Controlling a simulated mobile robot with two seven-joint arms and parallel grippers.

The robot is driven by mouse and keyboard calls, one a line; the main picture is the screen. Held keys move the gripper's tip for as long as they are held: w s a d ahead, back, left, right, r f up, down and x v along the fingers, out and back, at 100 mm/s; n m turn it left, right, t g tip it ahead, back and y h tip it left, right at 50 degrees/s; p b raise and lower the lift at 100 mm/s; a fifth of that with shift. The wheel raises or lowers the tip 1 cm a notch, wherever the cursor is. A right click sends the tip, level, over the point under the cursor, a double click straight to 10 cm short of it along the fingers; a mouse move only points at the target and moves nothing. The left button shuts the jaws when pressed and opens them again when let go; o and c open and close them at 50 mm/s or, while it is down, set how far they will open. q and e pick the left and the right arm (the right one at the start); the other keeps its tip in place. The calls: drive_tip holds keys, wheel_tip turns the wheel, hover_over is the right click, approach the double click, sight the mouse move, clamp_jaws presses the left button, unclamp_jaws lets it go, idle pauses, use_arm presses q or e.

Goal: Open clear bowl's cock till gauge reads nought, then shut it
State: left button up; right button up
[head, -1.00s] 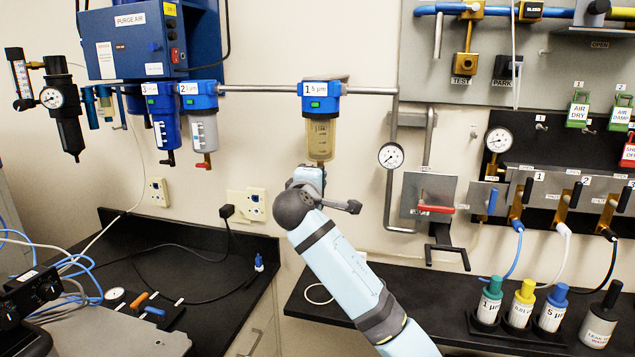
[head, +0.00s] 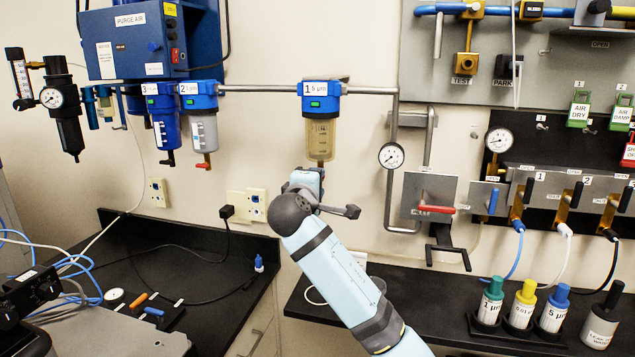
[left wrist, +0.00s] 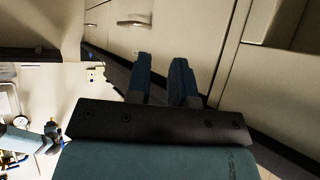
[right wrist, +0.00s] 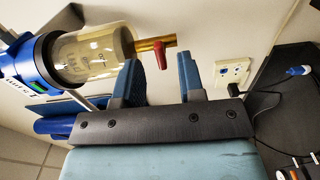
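The clear bowl (head: 320,140) hangs under a blue filter head labelled 1, 5 µm, on the wall pipe. The right wrist view shows the bowl (right wrist: 92,55) with a brass drain stem and a red cock lever (right wrist: 161,55) at its end. My right gripper (right wrist: 157,62) is open, its fingertips on either side of the lever; I cannot tell whether they touch it. In the head view my right gripper (head: 306,182) is just below the bowl. A round gauge (head: 391,155) hangs right of the bowl; its reading is too small to tell. My left gripper (left wrist: 162,65) is open and empty.
Filters 3 (head: 165,125) and 2 (head: 203,130) hang to the left, filter 2 with its own red cock. A red-handled valve plate (head: 430,196) is to the right. Another gauge (head: 498,139) sits on the right panel. Capped bottles (head: 522,305) stand on the right bench.

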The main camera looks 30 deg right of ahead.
drive_tip(key=b+v, duration=0.1)
drive_tip(key=v, duration=1)
drive_tip(key=shift+s+a+b, duration=0.2)
drive_tip(key=shift+b, duration=0.1)
drive_tip(key=s+a+f+n+y+p, duration=0.15)
drive_tip(key=f+y, duration=0.25)
drive_tip(key=f, duration=0.5)
drive_tip(key=s+a+f+t+y+p, duration=0.1)
drive_tip(key=a+f+y, duration=0.2)
drive_tip(key=f, duration=0.7)
drive_tip(key=s+a+f+n+y+p, duration=0.15)
drive_tip(key=f+y, duration=0.25)
drive_tip(key=f, duration=0.5)
drive_tip(key=s+a+f+m+y, duration=0.3)
drive_tip(key=s+f, duration=0.6)
drive_tip(key=s, duration=0.3)
drive_tip(key=s+a+f+m+g+y+p, duration=0.1)
drive_tip(key=s+a+f+m+y, duration=0.2)
drive_tip(key=s+f, duration=0.6)
drive_tip(key=s+m, duration=0.2)
drive_tip(key=shift+s+a+g, duration=0.2)
drive_tip(key=shift+s+g, duration=0.1)
drive_tip(key=shift+s, duration=0.05)
